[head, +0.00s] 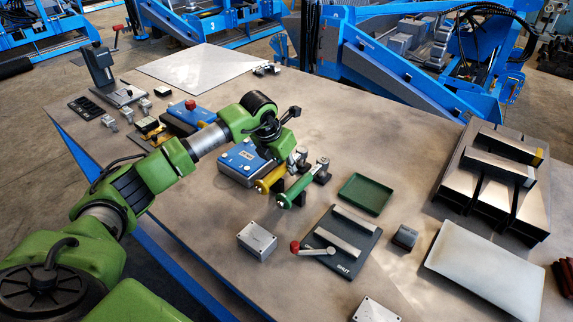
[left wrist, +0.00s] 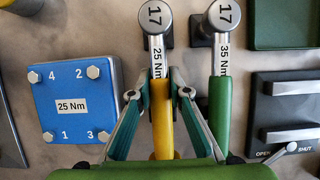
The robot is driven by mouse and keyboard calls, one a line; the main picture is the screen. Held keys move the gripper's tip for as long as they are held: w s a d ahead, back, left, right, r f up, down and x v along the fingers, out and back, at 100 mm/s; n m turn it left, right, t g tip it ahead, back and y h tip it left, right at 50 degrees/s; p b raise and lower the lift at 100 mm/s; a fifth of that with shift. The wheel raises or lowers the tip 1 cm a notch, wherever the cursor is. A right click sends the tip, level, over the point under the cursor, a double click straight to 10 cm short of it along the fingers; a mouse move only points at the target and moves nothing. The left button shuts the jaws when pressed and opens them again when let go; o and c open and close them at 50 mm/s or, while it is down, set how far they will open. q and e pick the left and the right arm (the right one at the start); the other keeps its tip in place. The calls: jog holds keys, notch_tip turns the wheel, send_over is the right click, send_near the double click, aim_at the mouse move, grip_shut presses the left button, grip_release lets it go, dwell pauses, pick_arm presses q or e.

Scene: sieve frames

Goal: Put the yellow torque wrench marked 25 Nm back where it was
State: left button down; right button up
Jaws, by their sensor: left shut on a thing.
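The yellow torque wrench (left wrist: 161,125), marked 25 Nm with a 17 on its head, lies between the fingers of my left gripper (left wrist: 159,92), which is shut on its handle. In the head view the wrench's yellow handle (head: 268,181) shows just below my left gripper (head: 281,152). Its head end is at a small dark holder; whether it touches cannot be told. The green torque wrench (left wrist: 221,110), marked 35 Nm, lies beside it on the right, and also shows in the head view (head: 295,190). My right gripper is not in view.
A blue block (left wrist: 75,105) marked 25 Nm, with numbered bolts, stands close left of the yellow wrench. A green tray (head: 366,193) and a dark plate with a red-knobbed lever (head: 340,243) lie to the right. A grey box (head: 257,241) stands in front.

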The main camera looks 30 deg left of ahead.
aim_at(277, 170)
pick_arm(q)
jog(key=shift+f, duration=0.1)
jog(key=c, duration=1.9)
grip_release()
jog(key=shift+r, duration=0.25)
jog(key=b+v, duration=0.2)
jog(key=v, duration=0.8)
jog(key=shift+s+r+b, duration=0.2)
jog(key=shift+r+b, duration=0.05)
jog(key=shift+b, duration=0.05)
jog(key=shift+s+r, duration=0.25)
jog(key=shift+r, duration=0.3)
